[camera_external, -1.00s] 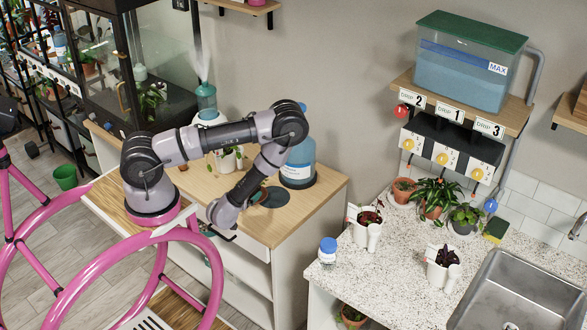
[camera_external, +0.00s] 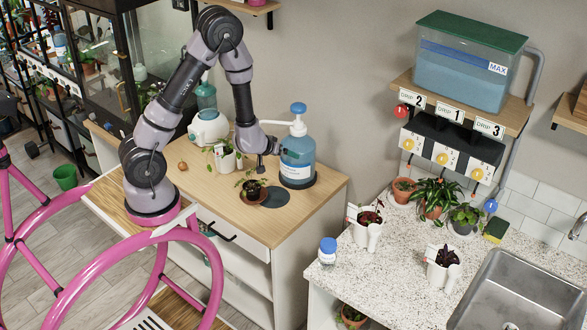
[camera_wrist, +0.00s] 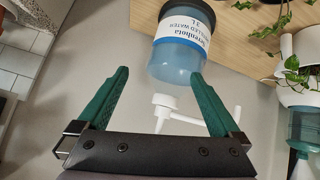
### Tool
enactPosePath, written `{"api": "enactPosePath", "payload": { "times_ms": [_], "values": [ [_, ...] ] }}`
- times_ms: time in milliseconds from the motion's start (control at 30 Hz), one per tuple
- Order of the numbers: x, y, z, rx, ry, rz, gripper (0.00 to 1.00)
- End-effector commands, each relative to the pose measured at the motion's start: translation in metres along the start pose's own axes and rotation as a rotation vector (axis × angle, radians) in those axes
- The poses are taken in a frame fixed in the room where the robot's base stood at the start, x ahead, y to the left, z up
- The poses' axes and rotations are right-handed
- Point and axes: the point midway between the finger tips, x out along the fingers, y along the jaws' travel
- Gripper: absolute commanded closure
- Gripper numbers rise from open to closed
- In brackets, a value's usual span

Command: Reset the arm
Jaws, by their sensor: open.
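My gripper (camera_external: 262,167) hangs above the wooden cabinet top (camera_external: 225,204), just left of the blue water bottle with a pump (camera_external: 298,160). In the wrist view my gripper (camera_wrist: 160,73) has its two green fingers spread apart, with nothing held between them. The bottle (camera_wrist: 180,55) appears upside down beyond the fingers, its white pump pointing down between them. I cannot tell the exact gap to the bottle. My arm is raised, with its elbow high and its forearm reaching down.
A small potted plant (camera_external: 253,194) stands below my gripper, beside a dark round mat (camera_external: 275,198). A white-potted plant (camera_external: 225,160) and a white humidifier (camera_external: 207,130) stand behind. The speckled counter (camera_external: 390,275) is to the right, apart from the arm.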

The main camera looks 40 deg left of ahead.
Motion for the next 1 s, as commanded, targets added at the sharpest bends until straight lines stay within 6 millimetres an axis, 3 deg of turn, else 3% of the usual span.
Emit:
{"api": "enactPosePath", "payload": {
  "times_ms": [33, 233, 500, 733, 900, 1000],
  "values": [
    [-0.013, 0.006, -0.021, 0.011, -0.007, 0.027, 0.0],
    [-0.07, 0.013, -0.075, 0.116, -0.069, 0.105, 0.0],
    [-0.168, -0.011, -0.128, 0.31, -0.118, 0.131, 0.0],
    [-0.261, -0.059, -0.148, 0.491, -0.15, 0.063, 0.0],
    [-0.328, -0.101, -0.147, 0.607, -0.178, -0.034, 0.0],
    [-0.357, -0.122, -0.142, 0.653, -0.196, -0.088, 0.0]
  ]
}}
